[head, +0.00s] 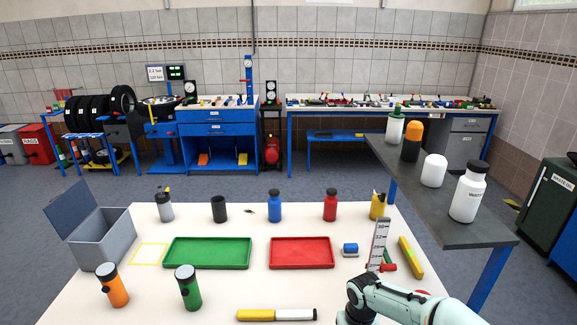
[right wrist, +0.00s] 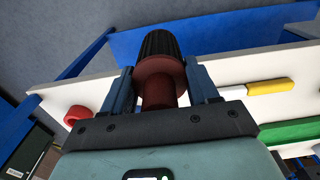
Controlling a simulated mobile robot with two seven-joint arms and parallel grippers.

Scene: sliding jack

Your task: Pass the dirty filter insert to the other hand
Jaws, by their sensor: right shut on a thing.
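My right gripper (right wrist: 161,92) is shut on a filter insert in the right wrist view. The insert has a dark ribbed cap (right wrist: 160,45), a brownish-red flange and a narrower reddish stem between the two blue fingers. In the head view my right arm enters from the bottom right and bends down past the lower edge, so the gripper and insert are hidden there. My left gripper shows in neither view.
The white table (head: 215,295) holds a green tray (head: 207,253), a red tray (head: 302,252), a grey open box (head: 103,240), several bottles, two flashlights and a yellow-white marker (head: 277,315). A ruler stand (head: 379,243) stands behind my right arm. A yellow outlined square (head: 149,244) is bare.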

